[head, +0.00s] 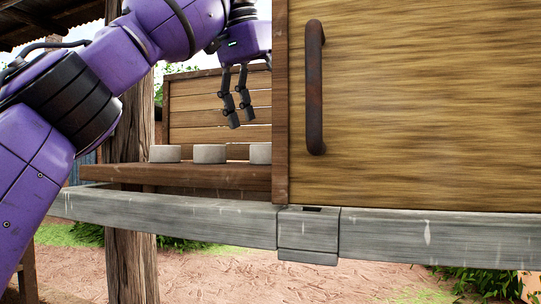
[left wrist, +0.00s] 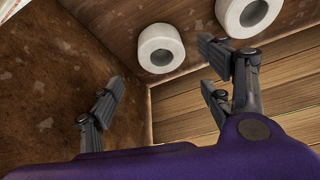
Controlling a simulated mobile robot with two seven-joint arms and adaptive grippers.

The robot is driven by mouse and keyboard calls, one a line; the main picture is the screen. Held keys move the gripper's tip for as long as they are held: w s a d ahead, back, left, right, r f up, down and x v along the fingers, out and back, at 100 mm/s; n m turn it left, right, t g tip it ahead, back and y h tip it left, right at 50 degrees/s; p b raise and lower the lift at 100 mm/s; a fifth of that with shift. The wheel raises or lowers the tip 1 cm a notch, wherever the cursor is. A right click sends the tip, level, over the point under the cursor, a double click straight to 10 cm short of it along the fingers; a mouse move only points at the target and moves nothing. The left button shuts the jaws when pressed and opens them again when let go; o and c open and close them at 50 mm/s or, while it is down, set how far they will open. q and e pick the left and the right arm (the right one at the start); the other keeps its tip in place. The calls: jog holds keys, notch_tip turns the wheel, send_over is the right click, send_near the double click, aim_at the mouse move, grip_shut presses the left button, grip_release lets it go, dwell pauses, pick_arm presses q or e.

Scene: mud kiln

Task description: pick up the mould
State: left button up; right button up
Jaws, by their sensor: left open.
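Three pale, short, round pieces that look like moulds, a left one (head: 165,154), a middle one (head: 210,154) and a right one (head: 261,153), stand in a row on a wooden shelf (head: 190,174). The door edge partly hides the right one. My left gripper (head: 241,119) hangs open and empty, fingers down, above the shelf between the middle and right pieces. In the left wrist view, one ring-shaped piece (left wrist: 158,36) lies beyond the open fingers (left wrist: 162,68). Another ring (left wrist: 232,22) is cut by the top edge. My right gripper is out of view.
A large wooden door or panel (head: 420,100) with a dark rusty handle (head: 314,88) fills the right side, close to my left gripper. A grey beam (head: 180,218) runs in front of and below the shelf. A wooden post (head: 133,240) stands at left. Slatted boards (head: 200,105) rise behind.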

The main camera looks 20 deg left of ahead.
aim_at(260, 154)
pick_arm(q)
jog(key=shift+s+f, duration=0.2)
jog(key=shift+s, duration=0.1)
jog(key=shift+f, duration=0.25)
jog(key=x, duration=0.5)
jog(key=shift+w+a+f, duration=0.1)
jog(key=shift+w+a, duration=0.05)
jog(key=shift+w, duration=0.05)
jog(key=c, duration=1.4)
